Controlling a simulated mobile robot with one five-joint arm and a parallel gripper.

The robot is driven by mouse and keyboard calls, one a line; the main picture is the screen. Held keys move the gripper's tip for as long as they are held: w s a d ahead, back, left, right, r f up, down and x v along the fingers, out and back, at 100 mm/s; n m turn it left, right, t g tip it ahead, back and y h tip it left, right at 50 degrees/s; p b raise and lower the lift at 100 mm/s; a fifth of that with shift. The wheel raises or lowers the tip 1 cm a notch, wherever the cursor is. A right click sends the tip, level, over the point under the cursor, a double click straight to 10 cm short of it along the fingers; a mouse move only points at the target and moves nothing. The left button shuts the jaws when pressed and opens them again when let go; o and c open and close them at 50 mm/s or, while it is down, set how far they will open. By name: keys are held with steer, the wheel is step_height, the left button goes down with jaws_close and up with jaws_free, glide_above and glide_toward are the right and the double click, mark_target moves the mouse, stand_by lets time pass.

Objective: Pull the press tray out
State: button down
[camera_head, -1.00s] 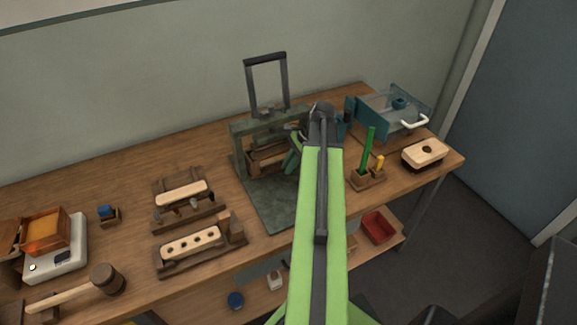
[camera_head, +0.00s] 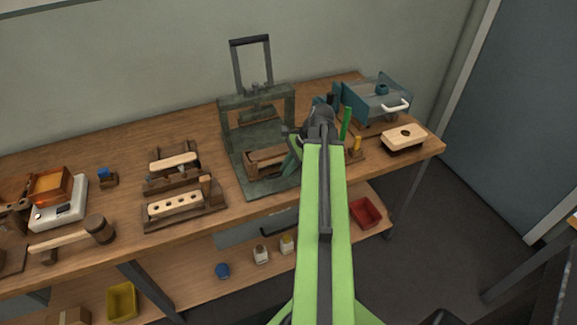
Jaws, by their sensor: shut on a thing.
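The press (camera_head: 257,100) is a dark green frame with a tall grey lever, standing on a flat green base plate (camera_head: 257,190) at the back middle of the bench. The press tray (camera_head: 266,158) is a small brown wooden tray. It sits over the base plate, in front of the press uprights rather than between them. My gripper (camera_head: 291,160) is at the tray's right end, shut on it. My green arm and dark wrist cover the tray's right end and part of the jaws, so the exact grip point is hidden.
A holder with green and yellow upright tools (camera_head: 350,148) stands just right of my wrist. A blue guarded box (camera_head: 377,100) and a pale brush block (camera_head: 403,138) are farther right. Wooden jigs (camera_head: 180,206) and a mallet (camera_head: 98,229) lie left. Bare bench surrounds the base plate's front.

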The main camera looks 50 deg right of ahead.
steer(key=shift+s, duration=0.35)
steer(key=c, duration=1.5)
jaws_free()
steer(key=shift+s, duration=0.1)
steer(key=shift+r, duration=0.25)
steer(key=p+v, duration=1.5)
steer(key=v, duration=0.2)
steer(key=shift+p, duration=0.4)
steer(key=shift+a, duration=0.1)
